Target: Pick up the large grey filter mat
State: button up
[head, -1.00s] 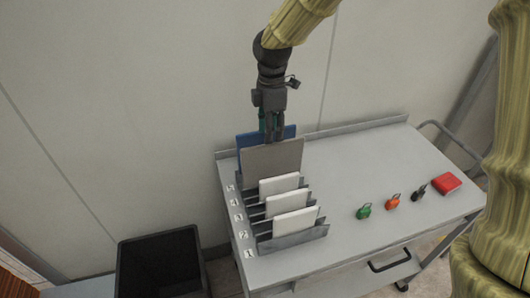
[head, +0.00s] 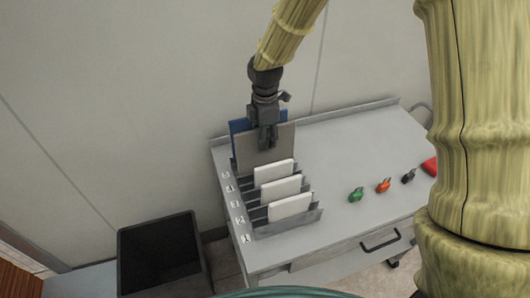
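The large grey filter mat (head: 249,153) stands upright in a slot near the back of the rack, in front of a blue mat (head: 237,126). My gripper (head: 267,143) points down at the grey mat's upper edge, and its fingers overlap the upper part of the mat's front face. I cannot tell whether the fingers touch the mat or how far apart they are. The gripper hides part of the mat's top edge and of the blue mat behind it.
The grey slotted rack (head: 287,225) holds several smaller white mats (head: 281,188) in front and has number labels at its left. Green (head: 356,195), orange (head: 383,185) and black padlocks (head: 408,176) lie on the cart top (head: 340,150). A black bin (head: 160,255) stands at the lower left.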

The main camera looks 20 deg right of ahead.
aim_at(266, 156)
jog(key=shift+s+d+f+p, duration=0.15)
jog(key=shift+s+f, duration=0.1)
jog(key=shift+f, duration=0.35)
jog(key=shift+s+a+f+p, duration=0.15)
jog(key=shift+s+f, duration=0.1)
jog(key=shift+f, duration=0.35)
jog(key=shift+s+r, duration=0.35)
jog(key=shift+s, duration=0.15)
grip_shut()
jog(key=shift+w+f, duration=0.15)
